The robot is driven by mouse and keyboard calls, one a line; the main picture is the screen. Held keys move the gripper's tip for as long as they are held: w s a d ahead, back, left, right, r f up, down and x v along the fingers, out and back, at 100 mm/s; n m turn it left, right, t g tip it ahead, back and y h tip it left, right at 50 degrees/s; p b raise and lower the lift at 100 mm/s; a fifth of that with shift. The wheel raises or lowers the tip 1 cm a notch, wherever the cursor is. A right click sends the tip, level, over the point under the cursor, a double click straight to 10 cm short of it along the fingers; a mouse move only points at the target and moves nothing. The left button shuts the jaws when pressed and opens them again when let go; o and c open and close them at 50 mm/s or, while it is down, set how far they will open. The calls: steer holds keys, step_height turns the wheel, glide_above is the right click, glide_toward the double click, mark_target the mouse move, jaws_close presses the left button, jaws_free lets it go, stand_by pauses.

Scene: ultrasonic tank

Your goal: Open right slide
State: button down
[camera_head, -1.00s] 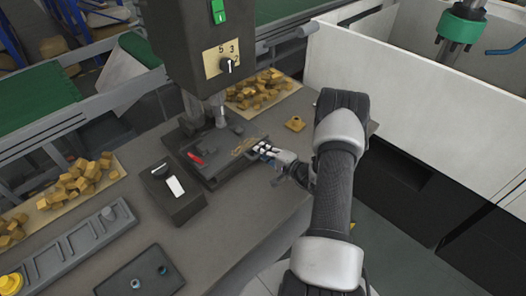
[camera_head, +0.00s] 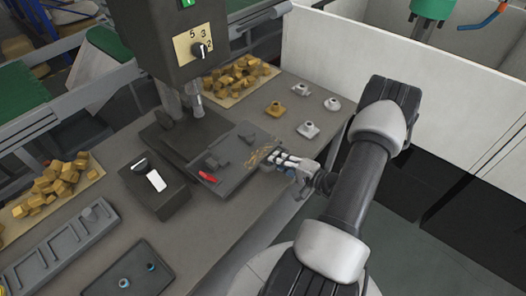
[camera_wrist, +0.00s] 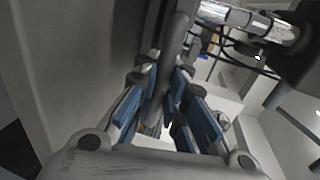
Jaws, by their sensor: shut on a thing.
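The slide (camera_head: 232,178), a dark flat plate with a red lever (camera_head: 207,176) at its front left corner, sits out to the lower right of the machine's spindle (camera_head: 197,103). My gripper (camera_head: 285,158) is at the slide's right edge. In the wrist view my gripper (camera_wrist: 168,95) has blue finger pads closed around a grey bar (camera_wrist: 172,62), which runs up between the fingers. In the head view the bar is hidden by the fingers.
Small fittings (camera_head: 309,129) stand on the bench behind my gripper. Trays of brass pieces (camera_head: 235,80) lie at the back and left. A switch box (camera_head: 153,184) is left of the slide. A white enclosure wall (camera_head: 375,70) stands behind.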

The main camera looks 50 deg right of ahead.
steer(key=shift+f+v, duration=0.15)
steer(key=shift+v, duration=0.8)
steer(key=shift+f+v, duration=0.15)
steer(key=shift+v, duration=0.8)
steer(key=shift+d, duration=0.1)
steer(key=c, duration=1.7)
jaws_free()
steer(key=shift+o, duration=0.2)
steer(key=v, duration=1.2)
